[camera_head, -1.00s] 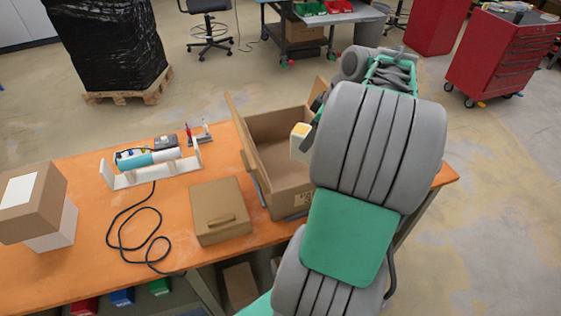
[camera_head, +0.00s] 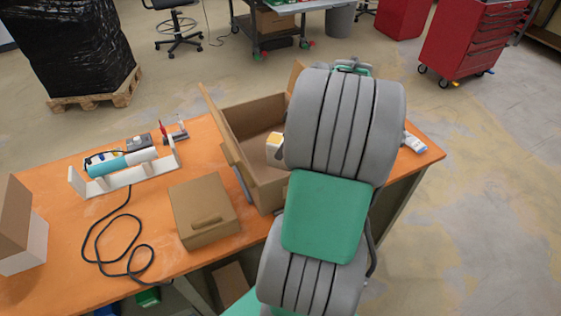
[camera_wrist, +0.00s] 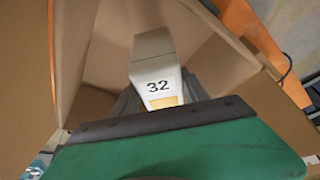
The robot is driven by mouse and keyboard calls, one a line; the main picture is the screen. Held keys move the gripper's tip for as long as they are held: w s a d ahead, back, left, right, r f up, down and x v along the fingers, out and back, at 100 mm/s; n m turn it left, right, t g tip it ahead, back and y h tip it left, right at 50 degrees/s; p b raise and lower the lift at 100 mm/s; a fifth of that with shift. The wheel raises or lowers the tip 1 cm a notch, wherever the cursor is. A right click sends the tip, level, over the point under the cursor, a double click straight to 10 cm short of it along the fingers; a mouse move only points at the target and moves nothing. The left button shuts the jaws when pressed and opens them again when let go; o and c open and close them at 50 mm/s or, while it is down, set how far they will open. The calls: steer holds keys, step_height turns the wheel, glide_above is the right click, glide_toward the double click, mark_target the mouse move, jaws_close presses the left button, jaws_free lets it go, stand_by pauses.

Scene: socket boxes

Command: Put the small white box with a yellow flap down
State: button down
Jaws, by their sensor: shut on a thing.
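The small white box (camera_head: 273,149) shows its yellow part on top, just left of my arm in the head view. In the wrist view the white box (camera_wrist: 157,75) bears the number 32 and a yellow patch at its near end. My gripper (camera_wrist: 158,99) is shut on it. The box is over or inside the open brown carton (camera_head: 268,190), whose walls also surround it in the wrist view (camera_wrist: 100,50). I cannot tell whether it touches the carton's floor. My arm hides the gripper and the carton's right side in the head view.
The carton stands on an orange table (camera_head: 165,260) with its flaps raised. A closed brown box (camera_head: 203,210) is left of it. Farther left are a cyan-and-white cylinder on a stand (camera_head: 122,165) and a black cable (camera_head: 88,245). A white handheld device (camera_head: 413,142) lies at right.

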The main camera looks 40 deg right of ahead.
step_height(320, 180, down, 6)
steer(key=shift+f+p, duration=0.25)
steer(key=shift+p, duration=0.15)
steer(key=shift+f, duration=0.1)
steer(key=c, duration=1)
jaws_free()
steer(key=shift+f, duration=0.15)
steer(key=shift+c, duration=0.2)
steer(key=o, duration=0.5)
steer(key=shift+c, duration=0.2)
steer(key=b+v, duration=0.1)
steer(key=v, duration=1.1)
steer(key=shift+r, duration=0.25)
